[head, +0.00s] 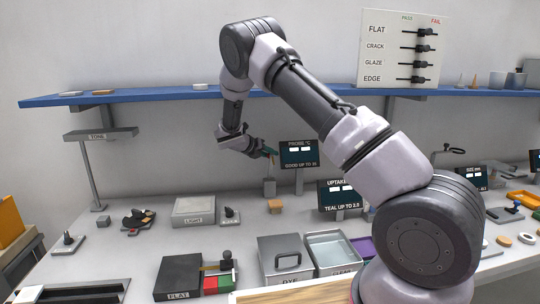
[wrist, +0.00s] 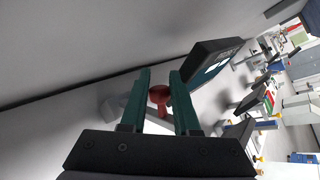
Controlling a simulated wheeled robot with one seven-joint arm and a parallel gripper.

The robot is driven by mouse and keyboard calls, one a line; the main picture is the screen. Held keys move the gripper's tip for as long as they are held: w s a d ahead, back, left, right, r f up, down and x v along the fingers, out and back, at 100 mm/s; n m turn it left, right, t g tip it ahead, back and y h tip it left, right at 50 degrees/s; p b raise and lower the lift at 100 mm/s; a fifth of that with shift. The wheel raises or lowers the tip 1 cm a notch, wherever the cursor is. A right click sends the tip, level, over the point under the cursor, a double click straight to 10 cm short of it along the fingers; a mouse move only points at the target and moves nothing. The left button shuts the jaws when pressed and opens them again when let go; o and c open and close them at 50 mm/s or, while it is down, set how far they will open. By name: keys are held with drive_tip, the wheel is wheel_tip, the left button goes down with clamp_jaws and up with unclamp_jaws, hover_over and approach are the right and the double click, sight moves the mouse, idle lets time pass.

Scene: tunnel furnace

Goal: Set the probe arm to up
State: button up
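I cannot tell whether the fingers touch the knob. The display also shows in the wrist view (wrist: 207,67), close to the right finger. The probe arm's angle is hard to make out.
A blue shelf (head: 160,95) runs along the wall behind my arm. A second display (head: 341,194) labelled UPTAKE stands to the right. A lamp-like TONE stand (head: 95,170) is at left.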

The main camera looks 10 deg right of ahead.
drive_tip(key=o, duration=0.4)
drive_tip(key=shift+a+f, duration=0.25)
drive_tip(key=shift+f, duration=0.15)
drive_tip(key=shift+r, duration=0.15)
drive_tip(key=shift+d+r, duration=0.1)
drive_tip(key=shift+d, duration=0.1)
